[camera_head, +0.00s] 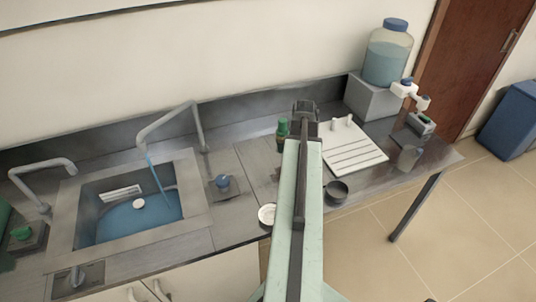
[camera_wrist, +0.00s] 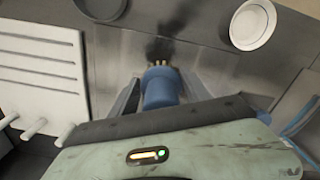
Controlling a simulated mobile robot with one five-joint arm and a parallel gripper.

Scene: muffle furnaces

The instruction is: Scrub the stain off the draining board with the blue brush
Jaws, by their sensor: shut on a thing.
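The blue brush (camera_wrist: 161,90) is between the fingers of my gripper (camera_wrist: 160,80) in the wrist view, with pale bristles showing at its far end. My gripper is shut on it. A dark, smudged stain (camera_wrist: 172,28) lies on the grey metal draining board (camera_wrist: 215,70), just beyond the bristles. I cannot tell whether the bristles touch the board.
A dark bowl (camera_head: 337,191) and a white dish (camera_head: 267,214) stand near the counter's front edge. A white ridged board (camera_head: 352,150) is close on the right, a green-capped bottle (camera_head: 282,129) close on the left. The sink (camera_head: 197,222) holds blue water.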

